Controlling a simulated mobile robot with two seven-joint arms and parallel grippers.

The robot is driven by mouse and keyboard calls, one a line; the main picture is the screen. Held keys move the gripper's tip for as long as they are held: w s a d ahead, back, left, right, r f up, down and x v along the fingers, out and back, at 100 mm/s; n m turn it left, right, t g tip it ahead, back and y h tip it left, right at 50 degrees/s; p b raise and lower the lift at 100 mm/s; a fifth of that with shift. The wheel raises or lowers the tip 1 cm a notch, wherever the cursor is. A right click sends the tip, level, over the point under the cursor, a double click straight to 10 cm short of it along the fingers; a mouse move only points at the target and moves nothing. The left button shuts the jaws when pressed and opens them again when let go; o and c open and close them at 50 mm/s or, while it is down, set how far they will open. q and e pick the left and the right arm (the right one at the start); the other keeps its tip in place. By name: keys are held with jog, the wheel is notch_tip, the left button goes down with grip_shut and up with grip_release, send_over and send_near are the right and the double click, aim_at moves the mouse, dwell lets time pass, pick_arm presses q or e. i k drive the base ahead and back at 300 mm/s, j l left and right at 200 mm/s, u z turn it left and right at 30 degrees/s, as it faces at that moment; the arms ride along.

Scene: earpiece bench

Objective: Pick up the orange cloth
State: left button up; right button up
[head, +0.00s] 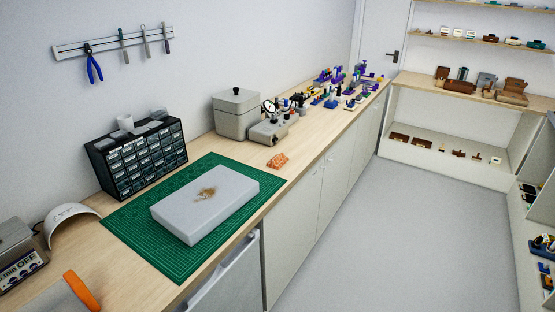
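The orange cloth (278,160) lies crumpled on the wooden bench top, near its front edge. It is just past the far right corner of the green cutting mat and in front of a grey device. Nothing covers it in the head view. Neither of my grippers shows in the head view.
A green mat (170,265) bears a grey slab (196,218) with a brown patch. A drawer cabinet (138,158), a grey lidded box (237,112) and a grey device (268,131) stand behind. Several small items fill the bench's far end. The floor (400,230) is clear.

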aim_at(279, 160)
jog(key=i+l+u, duration=0.1)
jog(key=i+l, duration=0.45)
jog(key=i+l+u, duration=0.15)
jog(key=l, duration=0.25)
jog(key=i+l+u, duration=0.1)
jog(key=i+l, duration=0.25)
jog(key=i+l+u, duration=0.1)
jog(key=i+l, duration=0.15)
jog(key=l, duration=0.15)
jog(key=i+l, duration=0.2)
jog(key=l, duration=0.15)
jog(key=i+l+u, duration=0.15)
jog(key=l, duration=0.25)
jog(key=i+l+u, duration=0.1)
jog(key=i+l, duration=0.15)
jog(key=l, duration=0.15)
